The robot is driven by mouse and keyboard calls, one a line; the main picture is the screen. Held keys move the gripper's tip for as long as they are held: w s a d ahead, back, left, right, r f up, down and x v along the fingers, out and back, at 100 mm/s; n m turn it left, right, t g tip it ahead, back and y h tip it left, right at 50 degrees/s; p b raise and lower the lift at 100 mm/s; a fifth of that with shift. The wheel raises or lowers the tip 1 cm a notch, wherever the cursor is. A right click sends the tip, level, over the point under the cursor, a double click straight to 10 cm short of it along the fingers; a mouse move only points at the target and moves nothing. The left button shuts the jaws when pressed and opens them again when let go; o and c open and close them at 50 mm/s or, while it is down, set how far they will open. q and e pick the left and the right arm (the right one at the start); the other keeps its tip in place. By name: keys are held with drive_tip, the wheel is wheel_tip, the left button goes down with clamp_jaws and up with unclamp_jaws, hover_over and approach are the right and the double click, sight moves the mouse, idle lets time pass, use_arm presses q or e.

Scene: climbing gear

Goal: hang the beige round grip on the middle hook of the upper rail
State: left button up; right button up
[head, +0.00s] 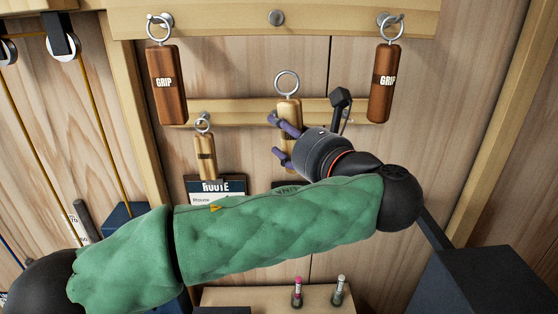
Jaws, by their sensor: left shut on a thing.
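The beige round grip (289,109) has a metal ring at its top and hangs roughly upright in my left gripper (277,136). The gripper's purple fingers are shut on its body from the right. The ring is below the middle hook (277,18) of the upper rail (230,22), clearly apart from it. That hook is bare. Two darker brown grips hang by rings on the left (166,85) and right (384,85) hooks of this rail. My right gripper is not in view.
A lower rail (240,113) runs behind the held grip; a smaller tan grip (205,156) hangs on its left hook. A black square-headed object (340,97) shows right of my gripper. A route card (205,188) and a shelf (260,296) with two small tubes are below.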

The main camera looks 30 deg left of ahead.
use_arm(q)
drive_tip(key=s+d+r+p, duration=0.25)
drive_tip(key=s+r, duration=0.25)
drive_tip(key=r, duration=0.6)
drive_tip(key=w+a+f+b, duration=0.1)
drive_tip(key=w+a, duration=0.4)
drive_tip(key=w, duration=0.3)
drive_tip(key=shift+w+f+n+h+b, duration=0.15)
drive_tip(key=shift+f+n+h+b, duration=0.15)
drive_tip(key=shift+f+n+b, duration=0.1)
idle(0.5)
idle(0.6)
drive_tip(key=o, duration=1.4)
drive_tip(key=shift+c, duration=0.2)
drive_tip(key=shift+d, duration=0.1)
